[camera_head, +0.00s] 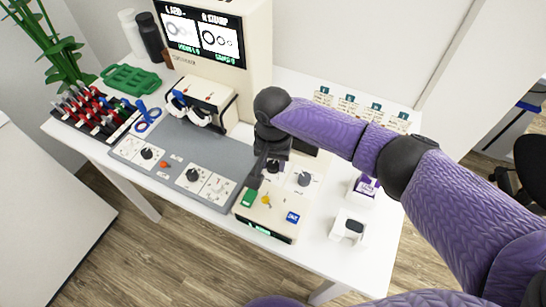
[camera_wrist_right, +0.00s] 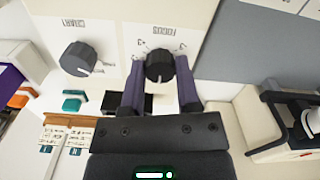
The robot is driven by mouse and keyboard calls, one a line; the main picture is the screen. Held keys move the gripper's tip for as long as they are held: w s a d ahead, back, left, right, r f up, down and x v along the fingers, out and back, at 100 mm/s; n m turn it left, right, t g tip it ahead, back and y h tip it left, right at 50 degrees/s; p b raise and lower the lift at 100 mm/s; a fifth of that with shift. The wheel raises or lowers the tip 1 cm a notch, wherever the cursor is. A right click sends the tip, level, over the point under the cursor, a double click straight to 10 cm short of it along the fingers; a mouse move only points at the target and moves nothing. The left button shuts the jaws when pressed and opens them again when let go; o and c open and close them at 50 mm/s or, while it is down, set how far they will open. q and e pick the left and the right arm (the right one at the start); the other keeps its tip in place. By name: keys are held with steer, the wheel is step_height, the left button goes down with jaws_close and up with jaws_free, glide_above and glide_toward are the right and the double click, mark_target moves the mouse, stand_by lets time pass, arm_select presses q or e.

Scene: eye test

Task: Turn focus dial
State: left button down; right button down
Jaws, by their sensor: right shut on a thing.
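The focus dial (camera_wrist_right: 159,66) is a black knob on a cream panel, its label upside down in the right wrist view. My right gripper (camera_wrist_right: 160,82) has one finger on each side of it and is shut on it. In the head view the focus dial (camera_head: 272,167) shows partly, beside the right gripper (camera_head: 266,160), which reaches down onto the control box (camera_head: 264,218). The chart dial (camera_wrist_right: 80,58) is apart from the fingers; it also shows in the head view (camera_head: 304,179). The screen (camera_head: 203,35) shows two ring pictures, the left paler. My left gripper is out of view.
The box also has a green button (camera_head: 249,197), a yellow knob (camera_head: 266,200) and a blue button (camera_head: 293,217). A grey mat (camera_head: 183,137) with dial cards lies left. A white device (camera_head: 348,227) and a purple-and-white box (camera_head: 367,186) stand right. Small cards stand behind.

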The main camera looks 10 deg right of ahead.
steer(key=shift+r+n+p, duration=0.35)
steer(key=shift+n+p, duration=0.25)
steer(key=shift+p, duration=0.6)
steer(key=shift+f+n+p, duration=0.1)
steer(key=shift+n+p, duration=0.3)
steer(key=shift+n, duration=0.1)
steer(key=shift+f+n+p, duration=0.2)
steer(key=shift+n+p, duration=0.15)
steer(key=shift+n, duration=0.85)
steer(key=shift+n+p, duration=0.35)
steer(key=shift+n, duration=1.25)
steer(key=shift+c, duration=1.6)
jaws_free()
